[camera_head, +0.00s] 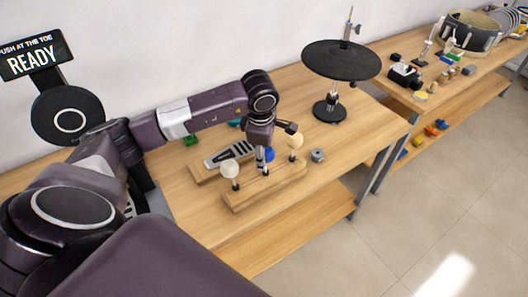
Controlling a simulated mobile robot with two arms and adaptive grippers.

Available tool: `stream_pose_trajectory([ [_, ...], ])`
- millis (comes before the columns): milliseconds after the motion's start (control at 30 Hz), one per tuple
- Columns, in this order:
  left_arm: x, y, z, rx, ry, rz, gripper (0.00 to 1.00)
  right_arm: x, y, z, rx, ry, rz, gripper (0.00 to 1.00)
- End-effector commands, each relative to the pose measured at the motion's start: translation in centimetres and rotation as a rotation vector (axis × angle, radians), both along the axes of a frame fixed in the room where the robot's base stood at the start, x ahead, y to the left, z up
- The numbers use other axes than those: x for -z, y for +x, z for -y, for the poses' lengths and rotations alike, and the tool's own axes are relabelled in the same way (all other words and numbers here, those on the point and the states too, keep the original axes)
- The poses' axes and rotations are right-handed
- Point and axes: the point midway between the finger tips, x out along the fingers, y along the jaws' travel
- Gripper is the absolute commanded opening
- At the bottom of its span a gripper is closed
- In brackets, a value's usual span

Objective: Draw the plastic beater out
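A wooden block (262,191) stands near the front edge of the table and holds several beaters. A whitish round-headed beater (229,169) stands at its left end. A cream-coloured beater (295,141) stands toward its right end. A blue head (270,154), possibly the plastic beater, shows between them, partly hidden by my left gripper. My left gripper (264,164) points down over the middle of the block, right beside the blue head. Its fingers are small here, and I cannot tell whether they are shut on anything. My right gripper is not in view.
A pedal (228,152) on a wooden base lies behind the block. A small grey cylinder (317,155) sits to the right. A black round pad on a stand (341,60) rises behind. A sign reading "READY" (35,56) is at left. A second table (444,96) holds a drum and small parts.

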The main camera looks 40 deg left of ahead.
Motion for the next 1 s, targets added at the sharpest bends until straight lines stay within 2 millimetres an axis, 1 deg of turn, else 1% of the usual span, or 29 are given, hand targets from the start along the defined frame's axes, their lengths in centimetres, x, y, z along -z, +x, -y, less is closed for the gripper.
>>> stream_pose_trajectory([
  [33,0.0,0.0,0.0,0.0,0.0,0.0,0.39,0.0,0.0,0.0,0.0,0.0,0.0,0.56],
  [200,0.0,0.0,0.0,0.0,-0.001,0.0,0.2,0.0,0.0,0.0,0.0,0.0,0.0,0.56],
  [300,-0.1,0.0,0.0,0.0,-0.001,0.001,0.11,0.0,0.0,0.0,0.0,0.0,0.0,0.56],
  [467,-0.3,0.0,0.0,0.0,-0.001,0.001,0.1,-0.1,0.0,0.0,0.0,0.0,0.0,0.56],
  [1000,-2.9,0.0,0.0,0.0,0.0,0.001,0.1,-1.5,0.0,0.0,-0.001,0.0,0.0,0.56],
])
